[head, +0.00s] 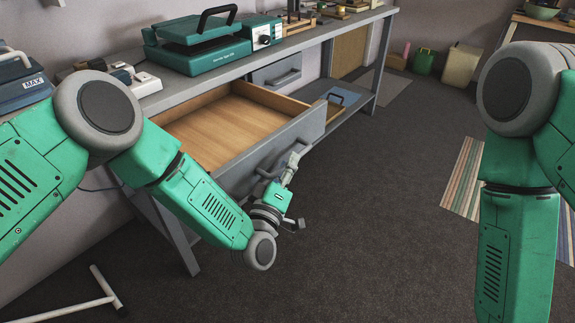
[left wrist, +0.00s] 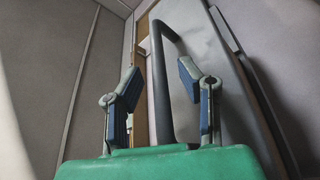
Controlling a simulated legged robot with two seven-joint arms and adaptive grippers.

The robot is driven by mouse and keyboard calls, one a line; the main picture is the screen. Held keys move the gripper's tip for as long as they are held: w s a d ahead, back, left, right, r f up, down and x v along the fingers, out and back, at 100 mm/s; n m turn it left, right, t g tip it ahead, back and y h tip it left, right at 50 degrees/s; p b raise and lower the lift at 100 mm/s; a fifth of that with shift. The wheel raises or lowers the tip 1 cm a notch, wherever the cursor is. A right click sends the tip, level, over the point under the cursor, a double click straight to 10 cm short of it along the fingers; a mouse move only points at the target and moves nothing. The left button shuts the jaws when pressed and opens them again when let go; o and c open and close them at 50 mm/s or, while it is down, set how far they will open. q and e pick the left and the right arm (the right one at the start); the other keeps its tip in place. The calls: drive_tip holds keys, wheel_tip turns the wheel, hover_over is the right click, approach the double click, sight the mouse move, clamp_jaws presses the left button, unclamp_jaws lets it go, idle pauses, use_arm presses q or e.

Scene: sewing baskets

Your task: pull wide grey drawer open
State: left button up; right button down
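The wide grey drawer (head: 240,165) under the bench stands pulled well out, and its bare wooden inside shows in the head view. Its grey front carries a bar handle (head: 299,149). My left gripper (head: 290,168) is at this handle, in front of the drawer face. In the left wrist view the handle (left wrist: 160,90) runs up between the two fingers of the gripper (left wrist: 158,78). The fingers are apart, with gaps visible beside the bar, so they do not look clamped. My right arm is at the right; its gripper is out of view.
A smaller grey drawer (head: 277,74) beyond the wide one is shut. A green machine (head: 203,45) stands on the bench (head: 345,22). A lower shelf (head: 345,104) holds a small tray. Dark floor (head: 390,200) is clear in front, with a striped rug (head: 463,180) at right.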

use_arm(q)
drive_tip(key=shift+s+f, duration=0.1)
drive_tip(key=shift+s, duration=0.15)
drive_tip(key=v, duration=1.1)
drive_tip(key=shift+s+a+f, duration=0.15)
drive_tip(key=shift+a, duration=0.05)
